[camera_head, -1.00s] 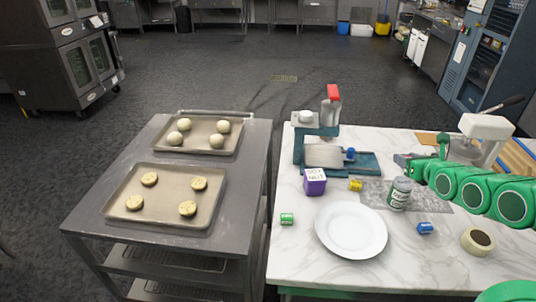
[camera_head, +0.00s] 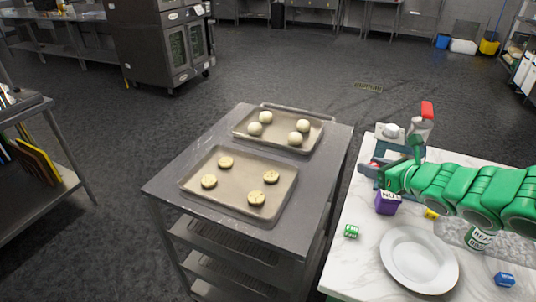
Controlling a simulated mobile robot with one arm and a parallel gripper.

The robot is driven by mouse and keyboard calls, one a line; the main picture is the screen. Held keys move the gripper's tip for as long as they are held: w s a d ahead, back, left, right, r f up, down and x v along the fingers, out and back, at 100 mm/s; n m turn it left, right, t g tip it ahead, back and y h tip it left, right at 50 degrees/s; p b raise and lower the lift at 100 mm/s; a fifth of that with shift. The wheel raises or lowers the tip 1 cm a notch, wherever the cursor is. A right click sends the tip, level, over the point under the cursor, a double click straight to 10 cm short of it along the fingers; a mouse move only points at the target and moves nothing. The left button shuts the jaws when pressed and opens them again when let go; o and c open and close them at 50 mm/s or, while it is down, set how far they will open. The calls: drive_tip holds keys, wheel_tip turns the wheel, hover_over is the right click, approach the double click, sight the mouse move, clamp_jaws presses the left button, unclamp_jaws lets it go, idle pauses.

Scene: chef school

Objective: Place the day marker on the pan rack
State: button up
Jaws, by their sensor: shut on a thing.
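The pan rack is a low grey metal rack (camera_head: 170,188) at centre, with two trays on top and shelves below. My gripper (camera_head: 371,168), on my green arm, is at the left part of the marble counter, right of the rack and apart from it. It is shut on a small red thing (camera_head: 374,164), apparently the day marker; its jaws hide most of it. Small green (camera_head: 351,231), yellow (camera_head: 431,213) and blue (camera_head: 504,279) blocks, similar in size, lie on the counter.
The rack's trays hold dough balls (camera_head: 265,117) and flat rounds (camera_head: 209,181). A gap separates rack and counter.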

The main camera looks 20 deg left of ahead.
drive_tip(key=s+a+n+g+y, duration=0.2)
drive_tip(key=s+a+n+g, duration=0.1)
drive_tip(key=s+a, duration=0.55)
hover_over(316, 181)
drive_tip(key=shift+s+f, duration=0.15)
drive_tip(key=shift+f, duration=6.4)
drive_tip(key=shift+f, duration=0.1)
drive_tip(key=o, duration=1)
